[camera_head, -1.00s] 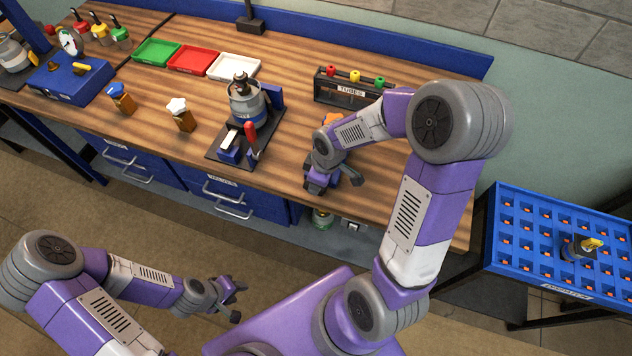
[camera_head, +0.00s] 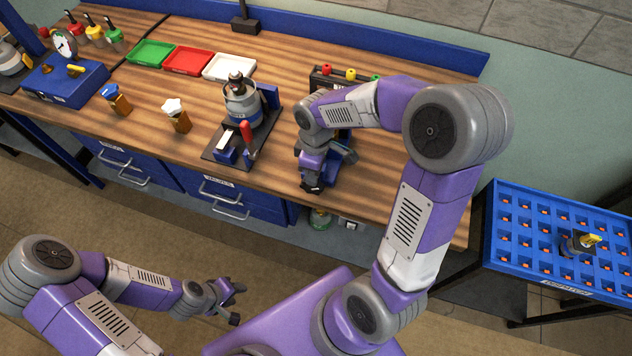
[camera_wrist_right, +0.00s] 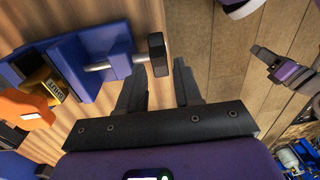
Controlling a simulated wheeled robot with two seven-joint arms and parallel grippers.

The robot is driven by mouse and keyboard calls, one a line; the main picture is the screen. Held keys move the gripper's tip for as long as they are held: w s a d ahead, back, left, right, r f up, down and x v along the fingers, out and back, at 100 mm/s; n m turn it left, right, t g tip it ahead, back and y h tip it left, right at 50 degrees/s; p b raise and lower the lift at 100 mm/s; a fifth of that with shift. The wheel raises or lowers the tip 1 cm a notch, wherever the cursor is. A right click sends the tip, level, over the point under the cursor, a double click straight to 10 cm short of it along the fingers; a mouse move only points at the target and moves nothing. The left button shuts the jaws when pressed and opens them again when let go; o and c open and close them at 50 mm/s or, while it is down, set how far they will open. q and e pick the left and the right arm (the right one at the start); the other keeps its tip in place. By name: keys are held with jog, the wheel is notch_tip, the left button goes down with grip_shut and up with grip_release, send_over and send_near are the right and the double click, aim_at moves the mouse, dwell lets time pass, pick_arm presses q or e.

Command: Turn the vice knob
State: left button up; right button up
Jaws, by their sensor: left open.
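The blue vice (camera_wrist_right: 90,58) sits at the bench's front edge in the right wrist view, with a silver screw ending in a dark knob (camera_wrist_right: 158,55). An orange piece (camera_wrist_right: 22,108) and a yellow-labelled part lie at its left. My right gripper (camera_wrist_right: 158,80) is open, and the knob appears between its fingertips; I cannot tell whether they touch it. In the head view my right gripper (camera_head: 312,184) points down at the bench edge, and my arm hides most of the vice. My left gripper (camera_head: 238,303) is open and empty, away from the bench.
On the wooden bench (camera_head: 275,165), a pot on a stand (camera_head: 243,105) with a red lever is left of my right arm. The tubes rack (camera_head: 325,78) is partly hidden behind that arm. A blue compartment tray (camera_head: 520,265) is at the right.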

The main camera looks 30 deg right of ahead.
jog(key=w+g+h+b, duration=0.1)
jog(key=w+a+f+g+h+b, duration=0.1)
jog(key=b, duration=0.1)
jog(key=shift+a, duration=0.25)
jog(key=shift+a+r+g+h+b, duration=0.25)
jog(key=shift+g+h+b, duration=0.1)
jog(key=shift+g+h, duration=0.3)
jog(key=b+x, duration=0.2)
jog(key=x, duration=0.5)
jog(key=shift+d+f, duration=0.1)
jog(key=shift+d, duration=0.1)
pick_arm(q)
notch_tip(320, 180, down, 7)
jog(key=shift+r, duration=0.15)
